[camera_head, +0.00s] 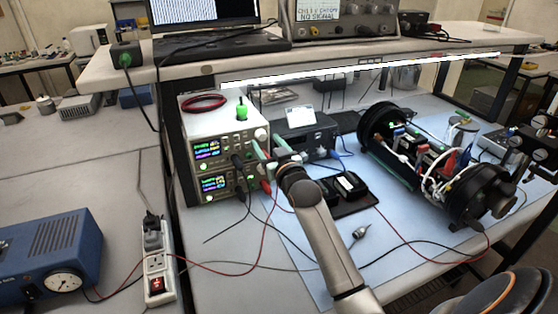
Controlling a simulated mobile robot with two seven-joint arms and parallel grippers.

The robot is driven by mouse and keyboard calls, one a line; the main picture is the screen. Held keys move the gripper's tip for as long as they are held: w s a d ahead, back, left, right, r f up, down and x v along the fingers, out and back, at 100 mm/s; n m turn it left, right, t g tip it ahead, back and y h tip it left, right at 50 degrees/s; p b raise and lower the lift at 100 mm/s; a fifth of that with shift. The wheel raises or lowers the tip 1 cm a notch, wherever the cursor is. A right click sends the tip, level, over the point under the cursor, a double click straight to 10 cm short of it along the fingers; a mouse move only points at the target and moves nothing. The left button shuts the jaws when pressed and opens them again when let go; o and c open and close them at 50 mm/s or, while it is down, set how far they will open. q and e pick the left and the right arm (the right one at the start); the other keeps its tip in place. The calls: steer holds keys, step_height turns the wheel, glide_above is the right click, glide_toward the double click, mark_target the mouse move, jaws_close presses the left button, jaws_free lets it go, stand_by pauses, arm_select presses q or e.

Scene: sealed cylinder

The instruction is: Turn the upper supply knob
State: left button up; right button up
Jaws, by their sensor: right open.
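Two white power supplies are stacked under the shelf at the left end of the bench. The upper supply (222,128) has a lit display on its front. Its pale round knob (260,134) is at the right of that front. The lower supply (213,187) also has a lit display; part of its right side is hidden by cables and my gripper. My right gripper (265,146) is open, its pale green fingers just in front of and slightly below the upper knob. I cannot tell whether they touch it. My left gripper is not in view.
Black and red leads hang from the supplies across the blue mat (290,240). A dark box (308,137) stands right of the supplies. A large open cylinder assembly (435,165) lies at the right. The shelf (300,52) overhangs the supplies. A power strip (157,265) is at the left.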

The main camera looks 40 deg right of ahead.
steer(key=b+v, duration=0.1)
steer(key=v, duration=0.9)
steer(key=shift+s, duration=0.15)
